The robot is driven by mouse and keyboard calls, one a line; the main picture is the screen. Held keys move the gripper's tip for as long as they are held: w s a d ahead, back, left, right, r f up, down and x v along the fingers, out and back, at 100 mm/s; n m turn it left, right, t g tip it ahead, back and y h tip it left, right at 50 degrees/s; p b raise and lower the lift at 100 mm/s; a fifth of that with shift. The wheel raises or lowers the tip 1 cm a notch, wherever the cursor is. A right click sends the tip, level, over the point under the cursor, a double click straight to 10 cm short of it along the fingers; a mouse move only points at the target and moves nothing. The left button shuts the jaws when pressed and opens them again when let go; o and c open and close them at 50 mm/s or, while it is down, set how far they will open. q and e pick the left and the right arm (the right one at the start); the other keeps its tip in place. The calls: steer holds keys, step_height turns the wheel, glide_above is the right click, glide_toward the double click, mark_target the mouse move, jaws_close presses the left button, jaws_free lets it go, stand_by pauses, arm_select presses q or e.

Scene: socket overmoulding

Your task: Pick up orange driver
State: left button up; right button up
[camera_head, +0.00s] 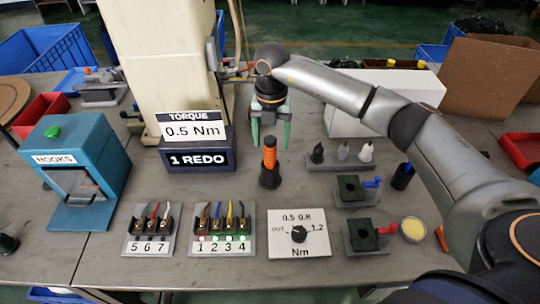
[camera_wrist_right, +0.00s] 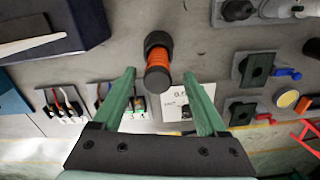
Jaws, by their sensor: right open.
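The orange driver (camera_head: 269,156) stands upright in a dark round holder (camera_head: 270,179) near the middle of the table in the head view. In the right wrist view the driver (camera_wrist_right: 158,62) lies beyond and between my fingertips. My right gripper (camera_head: 270,132) has green fingers, is open and empty, and hangs just behind and above the driver in the head view. It also shows in the right wrist view (camera_wrist_right: 160,75), its fingers spread apart. My left gripper is in neither view.
The torque sign (camera_head: 194,130) and 1 REDO box stand left of the driver. Right of it is a rack (camera_head: 340,163) with bottle-like pieces. In front are wire blocks (camera_head: 220,232) and a dial plate (camera_head: 299,248). A blue HOOKS box (camera_head: 100,150) stands at left.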

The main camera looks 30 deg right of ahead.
mark_target(270, 154)
step_height(270, 154, down, 6)
steer(key=shift+w+a+r+p, duration=0.1)
steer(key=shift+w+p, duration=0.05)
steer(key=shift+p, duration=0.2)
steer(key=shift+c, duration=0.2)
jaws_close()
stand_by(0.3)
